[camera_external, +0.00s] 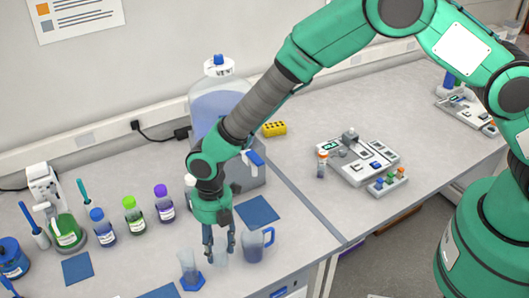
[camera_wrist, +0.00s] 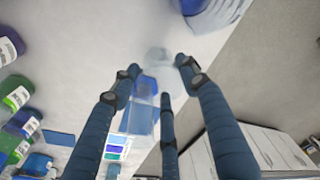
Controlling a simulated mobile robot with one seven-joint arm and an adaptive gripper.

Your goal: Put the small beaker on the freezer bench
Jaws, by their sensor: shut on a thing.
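My gripper (camera_external: 218,240) points down over the front of the left bench. Its fingers are closed around a small clear beaker (camera_external: 222,257), which is faint against the pale bench top. In the wrist view the pale, see-through beaker (camera_wrist: 158,57) sits between the fingertips of my gripper (camera_wrist: 157,75). I cannot tell whether its base touches the bench. Two bench sections meet at a dark seam; the right bench (camera_external: 300,120) carries instruments. No label shows which one is the freezer bench.
A clear cylinder with a blue base (camera_external: 188,268) stands close left of my gripper, and a blue-handled jug (camera_external: 254,245) close right. A large carboy (camera_external: 215,105) stands behind. Several capped bottles (camera_external: 133,215) are at left. The right bench holds a keypad instrument (camera_external: 358,160) and free room behind it.

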